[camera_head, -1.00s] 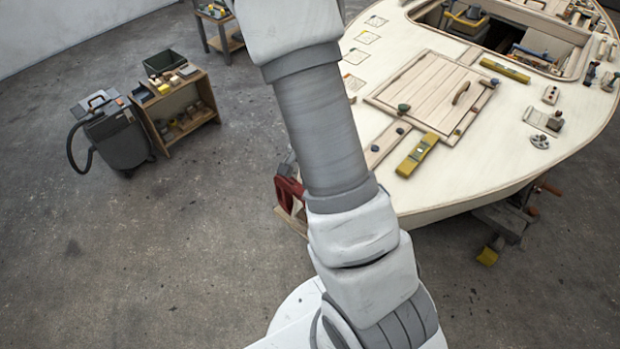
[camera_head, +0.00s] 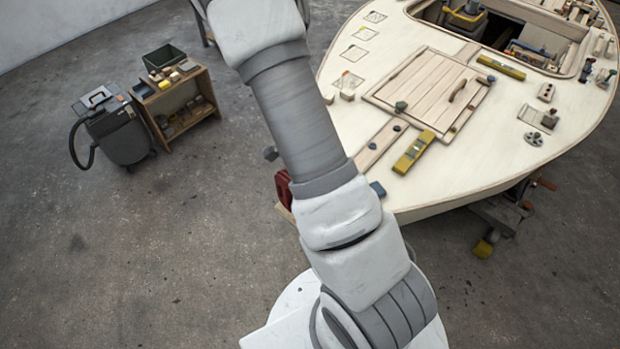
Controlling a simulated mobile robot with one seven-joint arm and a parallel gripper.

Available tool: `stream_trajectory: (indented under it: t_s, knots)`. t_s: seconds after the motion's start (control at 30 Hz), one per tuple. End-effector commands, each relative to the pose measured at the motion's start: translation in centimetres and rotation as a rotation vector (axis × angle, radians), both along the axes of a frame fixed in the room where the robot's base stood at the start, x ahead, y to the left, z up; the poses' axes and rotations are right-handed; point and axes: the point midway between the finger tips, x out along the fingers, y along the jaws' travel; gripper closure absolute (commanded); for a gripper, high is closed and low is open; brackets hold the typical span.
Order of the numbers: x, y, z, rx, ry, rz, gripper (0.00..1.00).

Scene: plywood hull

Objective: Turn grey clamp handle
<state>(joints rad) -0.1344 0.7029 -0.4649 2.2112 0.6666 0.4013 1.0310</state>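My gripper is not in view; my white and grey arm rises through the middle of the picture and leaves at the top edge. No grey clamp handle can be made out for certain. A grey metal fitting (camera_head: 534,139) and a fitting on a light plate (camera_head: 540,118) sit on the deck's right side.
The pale hull deck (camera_head: 470,165) carries a slatted hatch (camera_head: 425,90), a yellow level (camera_head: 413,152), another yellow level (camera_head: 501,67) and several small blocks. A vacuum (camera_head: 115,130) and a wooden shelf (camera_head: 180,108) stand left. The floor between is clear.

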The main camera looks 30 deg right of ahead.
Motion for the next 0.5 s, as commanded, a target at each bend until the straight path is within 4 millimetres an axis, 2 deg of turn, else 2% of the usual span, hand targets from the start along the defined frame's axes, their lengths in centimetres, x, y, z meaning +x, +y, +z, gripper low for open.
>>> stream_trajectory:
  t_s: [0.03, 0.5]
  knots:
    - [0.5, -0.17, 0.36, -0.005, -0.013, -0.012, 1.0]
    - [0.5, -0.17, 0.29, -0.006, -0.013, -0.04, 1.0]
